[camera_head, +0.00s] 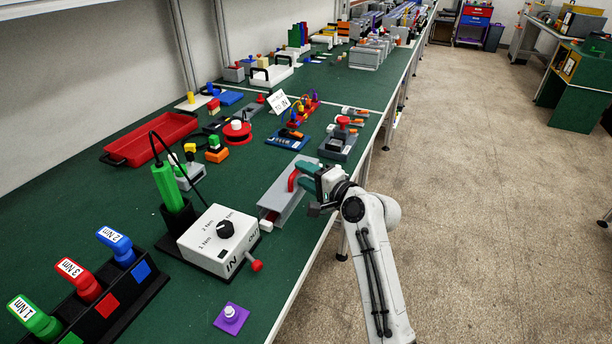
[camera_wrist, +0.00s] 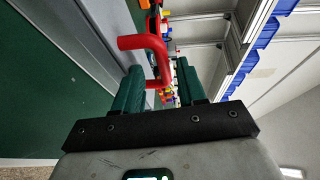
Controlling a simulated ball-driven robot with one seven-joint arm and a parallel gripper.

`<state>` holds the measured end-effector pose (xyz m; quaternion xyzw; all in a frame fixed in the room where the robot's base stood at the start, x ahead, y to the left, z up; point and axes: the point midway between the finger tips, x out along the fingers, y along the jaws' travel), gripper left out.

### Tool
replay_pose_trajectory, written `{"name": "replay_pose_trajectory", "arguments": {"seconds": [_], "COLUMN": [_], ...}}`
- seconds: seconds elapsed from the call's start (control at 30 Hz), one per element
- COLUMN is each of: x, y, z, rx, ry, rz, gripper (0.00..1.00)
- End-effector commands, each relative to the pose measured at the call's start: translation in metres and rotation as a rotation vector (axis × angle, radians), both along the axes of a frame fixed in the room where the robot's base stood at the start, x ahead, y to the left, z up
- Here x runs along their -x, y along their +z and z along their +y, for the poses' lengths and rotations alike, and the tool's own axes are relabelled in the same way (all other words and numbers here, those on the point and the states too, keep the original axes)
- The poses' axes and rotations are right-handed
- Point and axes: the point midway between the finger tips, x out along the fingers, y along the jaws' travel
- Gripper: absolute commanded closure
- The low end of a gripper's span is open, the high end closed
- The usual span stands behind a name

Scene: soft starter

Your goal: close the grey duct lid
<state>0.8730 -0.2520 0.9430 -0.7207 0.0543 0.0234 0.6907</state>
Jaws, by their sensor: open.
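The grey duct (camera_head: 279,203) is a long grey box near the front edge of the green bench in the head view. A red bar handle (camera_head: 293,181) stands on its right side. The handle also shows large in the wrist view (camera_wrist: 154,58), with a grey panel (camera_wrist: 92,35) to its left. How far the lid is open is hard to tell. My gripper (camera_head: 304,175) is at the handle, its two teal fingers apart. In the wrist view, part of the handle lies between the open fingers (camera_wrist: 158,72); no grip on it shows.
A white control box (camera_head: 219,240) with a black knob and a red lever stands left of the duct. A grey block with a red button (camera_head: 340,138) stands behind it. A red tray (camera_head: 150,138) lies farther left. Open floor (camera_head: 480,200) lies to the right.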

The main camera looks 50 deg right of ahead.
Motion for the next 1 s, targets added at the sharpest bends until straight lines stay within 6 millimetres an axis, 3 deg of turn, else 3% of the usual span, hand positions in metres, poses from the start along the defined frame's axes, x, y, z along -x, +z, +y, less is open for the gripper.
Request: {"name": "replay_pose_trajectory", "arguments": {"seconds": [0.6,1.0], "x": [0.096,0.106], "y": [0.009,0.011], "z": [0.004,0.005], "rx": [0.000,-0.001], "ry": [-0.001,0.000], "rz": [0.003,0.002], "gripper": [0.60,0.60]}}
